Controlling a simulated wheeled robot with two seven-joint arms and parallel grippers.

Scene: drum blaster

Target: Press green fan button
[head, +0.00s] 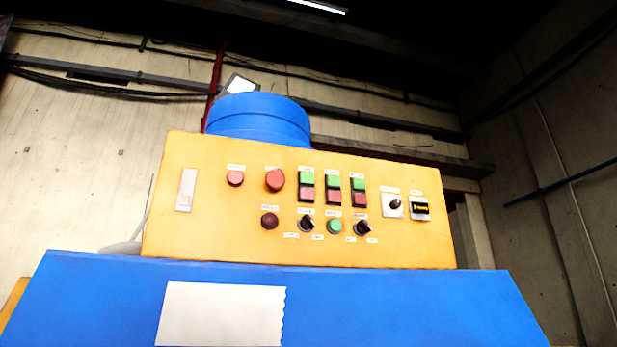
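A yellow control panel (220,225) stands on top of a blue machine body in the head view. Three switch pairs sit in its upper row, each with a green button above a red one: a left green button (306,176), a middle green button (333,181) and a right green button (358,184). A round green button (335,227) sits in the lower row between two black knobs. The small labels are too blurred to read, so I cannot tell which green button is the fan's. Neither of my grippers is in view.
Red round buttons (275,180) and black rotary knobs (307,223) sit close to the green ones. The blue machine body (400,305) juts out below the panel. A blue cylinder (259,118) rises behind.

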